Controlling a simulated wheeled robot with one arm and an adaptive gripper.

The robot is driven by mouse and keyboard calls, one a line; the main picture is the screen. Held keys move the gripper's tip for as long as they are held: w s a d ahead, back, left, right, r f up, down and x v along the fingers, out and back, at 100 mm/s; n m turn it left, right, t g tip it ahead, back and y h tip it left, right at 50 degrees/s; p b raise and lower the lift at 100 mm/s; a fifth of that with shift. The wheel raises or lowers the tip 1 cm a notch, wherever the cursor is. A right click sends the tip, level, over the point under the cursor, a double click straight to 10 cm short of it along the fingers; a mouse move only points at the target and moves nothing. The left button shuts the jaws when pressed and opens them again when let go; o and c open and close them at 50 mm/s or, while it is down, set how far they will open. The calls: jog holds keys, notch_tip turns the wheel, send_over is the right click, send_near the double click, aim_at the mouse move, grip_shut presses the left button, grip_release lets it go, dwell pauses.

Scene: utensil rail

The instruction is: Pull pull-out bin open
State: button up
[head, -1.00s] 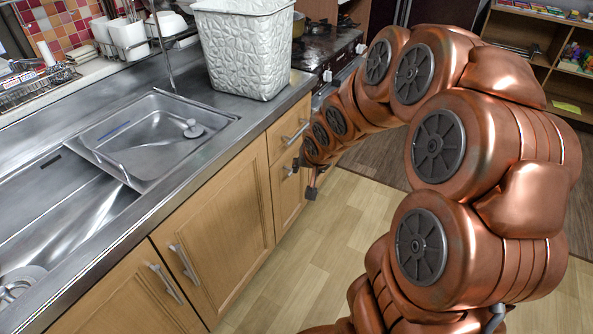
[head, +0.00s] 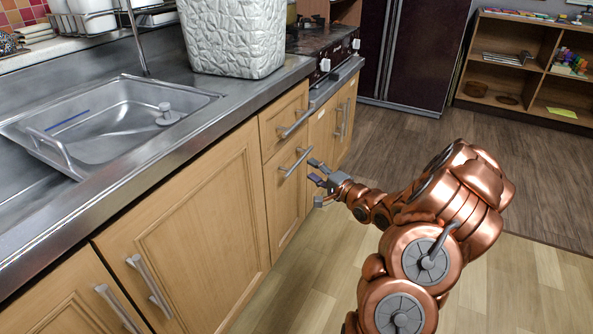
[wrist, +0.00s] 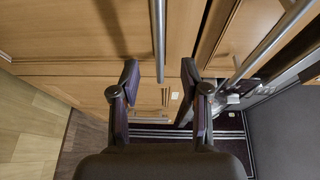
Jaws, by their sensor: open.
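The pull-out bin appears to be the narrow wooden front (head: 287,200) below a small drawer in the head view. It is closed and flush with the cabinets. Its slanting metal bar handle (head: 297,162) sits near its top edge. My gripper (head: 315,180) is open and empty just to the right of this handle, with a small gap visible. In the wrist view, a bar handle (wrist: 158,40) runs down between the two spread fingers of my gripper (wrist: 160,78). Neither finger visibly touches it. How far it reaches between the fingertips is hard to tell.
The small drawer (head: 284,120) above has its own bar handle (head: 295,124). A large cabinet door (head: 190,225) is on the left, and the stove (head: 325,45) is beyond. A white textured basket (head: 232,38) stands on the counter. The wood floor (head: 540,270) at right is clear.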

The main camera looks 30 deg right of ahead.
aim_at(299, 158)
jog(key=shift+w+a+f+b, duration=0.15)
jog(key=shift+w+b, duration=0.3)
jog(key=shift+w, duration=0.8)
jog(key=shift+w+a+b, duration=0.2)
jog(key=shift+w+b, duration=0.2)
jog(key=shift+w, duration=0.85)
jog(key=shift+w+a+f+b, duration=0.15)
jog(key=shift+w+b, duration=0.3)
jog(key=shift+w, duration=0.8)
jog(key=shift+r, duration=0.1)
grip_shut()
